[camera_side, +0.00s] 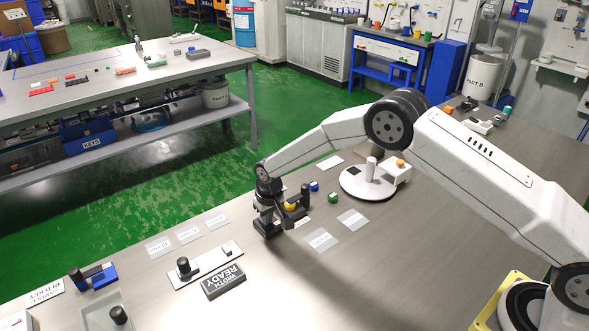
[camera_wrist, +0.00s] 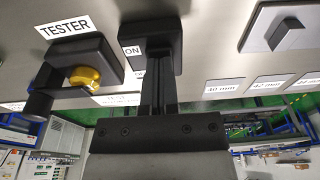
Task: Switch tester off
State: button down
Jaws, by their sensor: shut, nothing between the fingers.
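The tester (camera_wrist: 78,62) is a dark block labelled TESTER, with a yellow knob (camera_wrist: 86,77) on it and a dark post at its left end in the wrist view. In the side view the tester (camera_side: 299,211) sits on the table just right of my gripper (camera_side: 268,230). In the wrist view my gripper (camera_wrist: 157,75) is shut and empty, its fingers pointing at a dark block (camera_wrist: 150,38) beside the tester.
A white round stand (camera_side: 352,186) with a post is behind and right. A blue cube (camera_side: 314,186) and a green cube (camera_side: 333,197) lie near the tester. A WIDTH READY block (camera_side: 222,283) and a white plate (camera_side: 220,258) are front left.

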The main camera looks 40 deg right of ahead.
jog(key=shift+r, duration=3.55)
jog(key=shift+s+d+r, duration=0.15)
jog(key=s+d+r, duration=0.4)
jog(key=s, duration=0.3)
jog(key=s+d+r, duration=0.3)
jog(key=s+r, duration=0.1)
jog(key=s, duration=0.3)
jog(key=s+d, duration=0.4)
jog(key=s, duration=1.2)
jog(key=shift+r+t, duration=0.15)
jog(key=shift+t, duration=0.25)
